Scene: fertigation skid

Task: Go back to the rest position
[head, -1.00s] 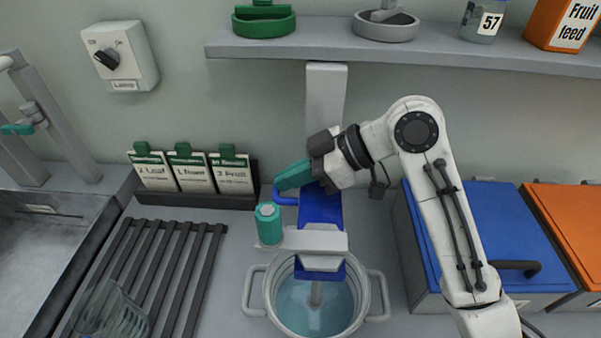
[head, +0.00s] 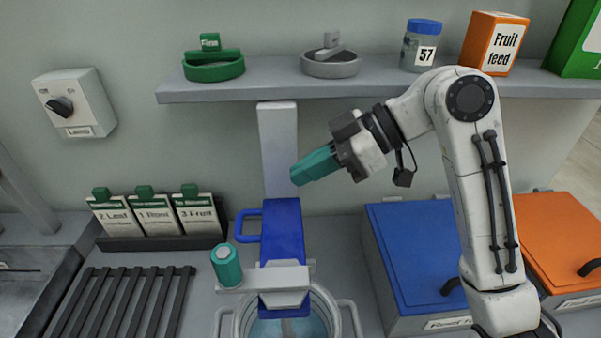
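My gripper (head: 297,177) has teal fingers and is raised in mid-air in front of the wall, below the shelf. It points left and slightly down. The fingers look close together from this side, but I cannot tell whether they are open or shut. No object shows in it. Below it stands a blue dosing part (head: 283,232) with a blue loop handle (head: 247,226) on its left. A grey bracket (head: 285,279) crosses its front, with a teal cylinder (head: 226,265) at the left end. Clear air separates the gripper from the handle.
A shelf (head: 300,90) runs above, carrying a jar (head: 421,46) and an orange box (head: 493,42). A pot of liquid (head: 243,322) stands below the bracket. A card rack (head: 165,241) is left; blue (head: 415,250) and orange (head: 560,235) lidded bins are right.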

